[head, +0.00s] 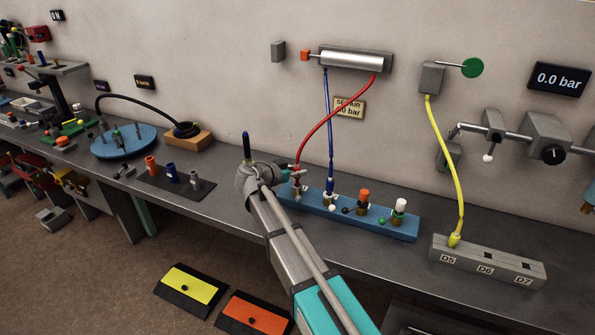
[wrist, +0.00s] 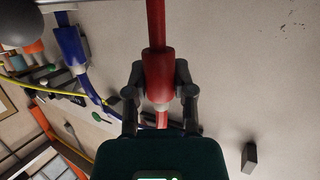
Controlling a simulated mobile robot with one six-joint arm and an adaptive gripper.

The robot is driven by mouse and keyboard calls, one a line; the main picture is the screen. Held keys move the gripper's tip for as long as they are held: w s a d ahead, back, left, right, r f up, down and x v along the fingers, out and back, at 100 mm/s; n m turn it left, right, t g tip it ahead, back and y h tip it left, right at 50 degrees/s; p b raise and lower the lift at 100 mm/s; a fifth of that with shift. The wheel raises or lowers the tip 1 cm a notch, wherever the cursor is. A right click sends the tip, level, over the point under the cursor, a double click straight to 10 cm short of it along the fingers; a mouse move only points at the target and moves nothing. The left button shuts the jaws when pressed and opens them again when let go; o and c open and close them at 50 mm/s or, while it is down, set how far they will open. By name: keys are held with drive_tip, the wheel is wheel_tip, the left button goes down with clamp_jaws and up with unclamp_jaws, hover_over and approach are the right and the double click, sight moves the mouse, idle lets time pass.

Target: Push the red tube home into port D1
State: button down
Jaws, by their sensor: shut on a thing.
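The red tube (head: 322,127) hangs from the silver cylinder on the wall and runs down to my gripper (head: 292,174). In the wrist view my gripper (wrist: 160,92) is shut around the red end fitting (wrist: 157,66) of the tube, one finger on each side. The blue manifold block (head: 395,228) lies on the bench under the gripper. The fitting is above the block's left end, where a port sits. My gripper and arm partly hide that spot, and I cannot tell how deep the fitting sits. I cannot read the D1 label.
A blue tube (head: 329,130) stands in the block just right of the gripper; its fitting shows close by in the wrist view (wrist: 71,45). Orange (head: 363,197) and white (head: 400,206) caps stand further right. A grey block (head: 480,265) holds a yellow tube (head: 450,150).

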drive_tip(key=shift+f+b, duration=0.8)
drive_tip(key=shift+f, duration=0.1)
drive_tip(key=shift+c, duration=2)
unclamp_jaws()
drive_tip(key=shift+r, duration=0.15)
